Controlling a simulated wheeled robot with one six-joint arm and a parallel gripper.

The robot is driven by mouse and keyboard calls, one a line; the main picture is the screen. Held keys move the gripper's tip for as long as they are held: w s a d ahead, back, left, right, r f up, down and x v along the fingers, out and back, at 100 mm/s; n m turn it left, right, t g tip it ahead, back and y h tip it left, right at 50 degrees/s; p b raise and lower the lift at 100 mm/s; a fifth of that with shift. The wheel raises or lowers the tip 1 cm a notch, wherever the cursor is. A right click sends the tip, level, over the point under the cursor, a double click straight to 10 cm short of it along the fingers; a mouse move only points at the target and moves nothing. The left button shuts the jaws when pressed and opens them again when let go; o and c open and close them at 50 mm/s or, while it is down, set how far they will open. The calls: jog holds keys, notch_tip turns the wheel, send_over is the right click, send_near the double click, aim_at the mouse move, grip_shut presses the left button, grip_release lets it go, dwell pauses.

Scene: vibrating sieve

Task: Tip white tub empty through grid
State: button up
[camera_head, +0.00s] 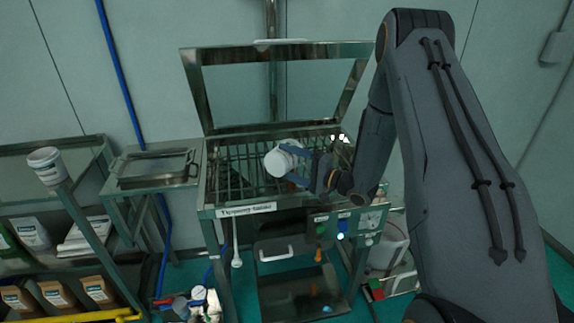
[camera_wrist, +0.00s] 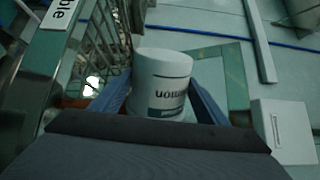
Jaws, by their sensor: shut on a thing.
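The white tub (camera_head: 279,161) is held above the sieve's metal grid (camera_head: 236,180). It looks tipped over, with a round pale end toward the left; whether anything is inside or falling out does not show. My gripper (camera_head: 293,165) is shut on it from the right, with blue fingers on either side. In the wrist view the tub (camera_wrist: 162,72) sits between the fingers with its label print upside down. The grid bars (camera_wrist: 103,45) show beside it at the left there. The sieve's framed lid (camera_head: 193,92) stands open behind the grid.
A metal side table (camera_head: 127,196) with a shallow tray (camera_head: 153,184) stands left of the sieve. Another white tub (camera_head: 47,168) is on the far-left rack, above bags. A dark bin (camera_head: 300,290) is below the sieve, and control buttons (camera_head: 342,226) are on its front right.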

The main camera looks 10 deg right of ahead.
jog(key=d+r+m, duration=0.1)
jog(key=m, duration=0.1)
jog(key=w+m+p, duration=0.1)
jog(key=m, duration=0.1)
jog(key=w+d+r+m+p, duration=0.1)
jog(key=m, duration=0.1)
jog(key=shift+w+d+r, duration=0.25)
jog(key=shift+d+r, duration=0.05)
jog(key=shift+r, duration=0.05)
dwell(0.5)
